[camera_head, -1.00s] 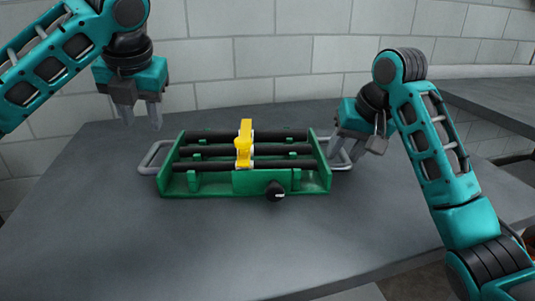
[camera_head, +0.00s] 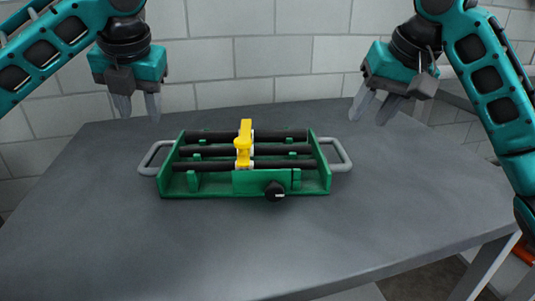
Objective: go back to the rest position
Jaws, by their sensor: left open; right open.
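A green crimper fixture (camera_head: 215,183) stands on the dark grey table. It holds several parallel black rods (camera_head: 205,151) and has a yellow clamp (camera_head: 244,145) across its middle. A black knob (camera_head: 275,191) is on its front, and a grey handle sticks out at each end. My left gripper (camera_head: 138,106) is open and empty, in the air above and to the left of the fixture. My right gripper (camera_head: 375,106) is open and empty, in the air above and to the right of it. Neither gripper touches the fixture.
The grey table (camera_head: 250,245) is bare in front of and on both sides of the fixture. A pale block wall (camera_head: 265,60) stands behind it. Another grey surface shows partly behind my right arm.

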